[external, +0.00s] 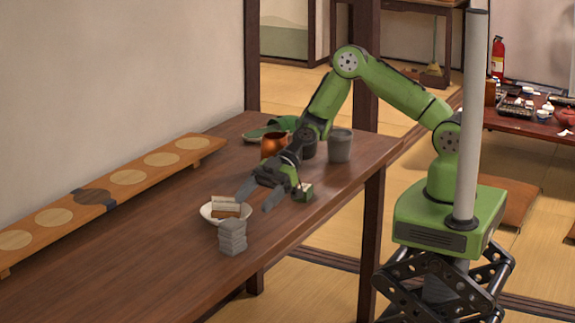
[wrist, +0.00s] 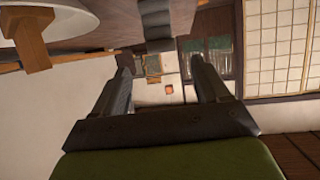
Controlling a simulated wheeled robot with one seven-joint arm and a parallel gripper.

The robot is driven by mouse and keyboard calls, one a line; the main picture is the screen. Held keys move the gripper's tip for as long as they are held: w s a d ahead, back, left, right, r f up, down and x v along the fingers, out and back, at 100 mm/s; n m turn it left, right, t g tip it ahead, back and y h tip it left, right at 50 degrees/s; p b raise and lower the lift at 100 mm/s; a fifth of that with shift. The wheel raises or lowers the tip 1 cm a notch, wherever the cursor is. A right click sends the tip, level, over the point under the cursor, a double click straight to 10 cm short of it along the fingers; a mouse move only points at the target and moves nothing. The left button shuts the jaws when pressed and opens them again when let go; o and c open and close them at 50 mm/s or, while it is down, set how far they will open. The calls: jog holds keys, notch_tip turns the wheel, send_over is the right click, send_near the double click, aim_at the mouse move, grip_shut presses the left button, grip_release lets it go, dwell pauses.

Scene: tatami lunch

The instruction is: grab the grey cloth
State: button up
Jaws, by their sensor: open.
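The grey cloth (external: 232,238) is a small folded stack on the dark wooden table (external: 150,255), near its front edge. In the wrist view, a grey folded shape (wrist: 156,20) at the top centre looks like the same cloth. My gripper (external: 256,198) is open and empty, its two fingers apart over the table. In the external view it is up and to the right of the cloth and apart from it. In the wrist view the fingertips (wrist: 160,64) lie below the grey shape, with nothing between them.
A long wooden board (external: 140,176) lies along the wall. The table's left front is clear.

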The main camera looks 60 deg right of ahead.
aim_at(238, 219)
jog(key=b+x, duration=0.1)
jog(key=x, duration=0.9)
jog(key=shift+s+a, duration=0.1)
jog(key=shift+a, duration=0.1)
jog(key=shift+d+r, duration=0.1)
jog(key=shift+c, duration=0.4)
jog(key=c, duration=1)
